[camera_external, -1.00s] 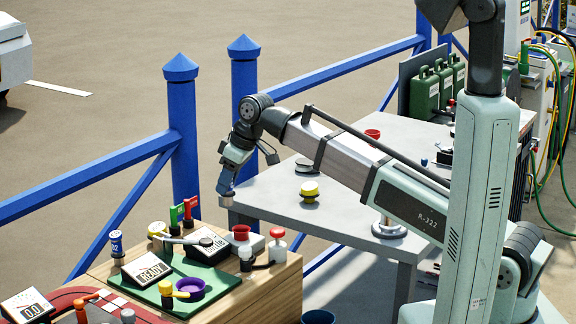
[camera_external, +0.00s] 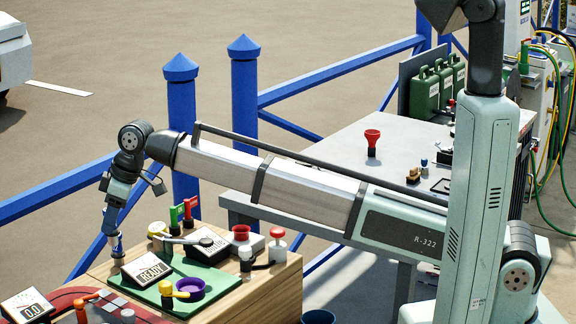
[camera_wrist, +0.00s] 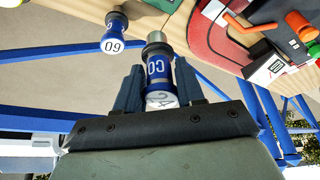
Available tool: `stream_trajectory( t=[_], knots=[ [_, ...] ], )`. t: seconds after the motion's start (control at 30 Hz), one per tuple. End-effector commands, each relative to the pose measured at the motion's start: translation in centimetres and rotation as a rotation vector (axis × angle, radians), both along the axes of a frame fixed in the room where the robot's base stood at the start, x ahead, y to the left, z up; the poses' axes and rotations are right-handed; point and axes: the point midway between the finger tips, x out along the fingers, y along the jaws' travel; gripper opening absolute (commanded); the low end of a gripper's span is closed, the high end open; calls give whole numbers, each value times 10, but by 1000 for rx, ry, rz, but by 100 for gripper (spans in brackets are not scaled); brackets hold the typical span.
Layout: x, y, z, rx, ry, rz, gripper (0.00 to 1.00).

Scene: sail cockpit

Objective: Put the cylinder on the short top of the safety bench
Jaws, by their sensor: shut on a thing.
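My gripper (camera_wrist: 158,69) is shut on a blue cylinder (camera_wrist: 158,65) with white lettering, a silvery far end and a white near end. In the external view my gripper (camera_external: 115,229) points down at the far left edge of the wooden-topped bench (camera_external: 262,287). In the wrist view a second blue-and-white cylinder (camera_wrist: 115,34) stands beside the held one, apart from it, on the wooden top. Externally, the gripper and held cylinder overlap the second one, so the gap beneath is unclear. I cannot tell which surface is the short top.
A red panel (camera_wrist: 216,35) lies close by. The grey table (camera_external: 335,160) bears a red funnel (camera_external: 372,141). Blue railing (camera_external: 60,191) runs behind.

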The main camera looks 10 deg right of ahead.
Motion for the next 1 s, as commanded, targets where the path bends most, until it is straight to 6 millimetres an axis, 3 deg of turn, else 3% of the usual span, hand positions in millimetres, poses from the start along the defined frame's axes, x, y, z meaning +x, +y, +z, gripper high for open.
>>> stream_trajectory(
  t=[0.03, 0.13, 0.4, 0.8, 1.0],
  knots=[
    [8, 14, 3, 0, 0, 1, 4],
    [14, 29, 7, 0, 0, 5, 4],
    [20, 43, 8, 0, 1, 20, 4],
    [20, 41, -47, -1, 2, 27, 4],
    [20, 41, -60, -1, 2, 27, 4]
  ],
)
